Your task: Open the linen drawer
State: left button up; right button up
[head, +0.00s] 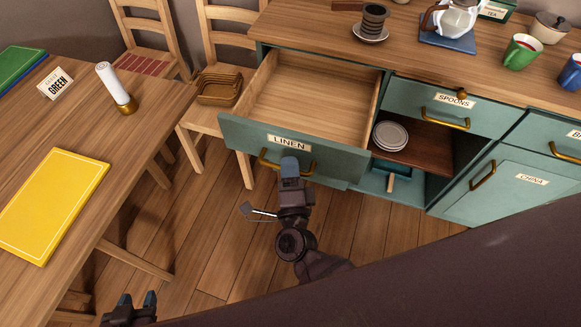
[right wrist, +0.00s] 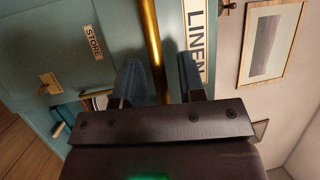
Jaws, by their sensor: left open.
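The linen drawer (head: 240,134), teal with a "LINEN" label, stands pulled well out of the cabinet in the head view. Its pale wooden inside looks empty. Its brass handle (head: 270,162) also shows in the right wrist view (right wrist: 152,40). My right gripper (head: 290,165) is at the handle, its fingers on either side of the bar in the right wrist view (right wrist: 160,85). A gap shows between the bar and one finger, so it is open around the handle. My left gripper (head: 131,302) is open and empty at the bottom left of the head view, far from the drawer.
A chair with a basket (head: 219,89) stands beside the open drawer. The spoons drawer (head: 420,98) is shut. An open compartment below it holds plates (head: 390,135).

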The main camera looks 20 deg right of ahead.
jog(key=v, duration=1)
jog(key=shift+s, duration=0.35)
pick_arm(q)
jog(key=shift+f, duration=0.1)
pick_arm(e)
jog(key=shift+f, duration=0.1)
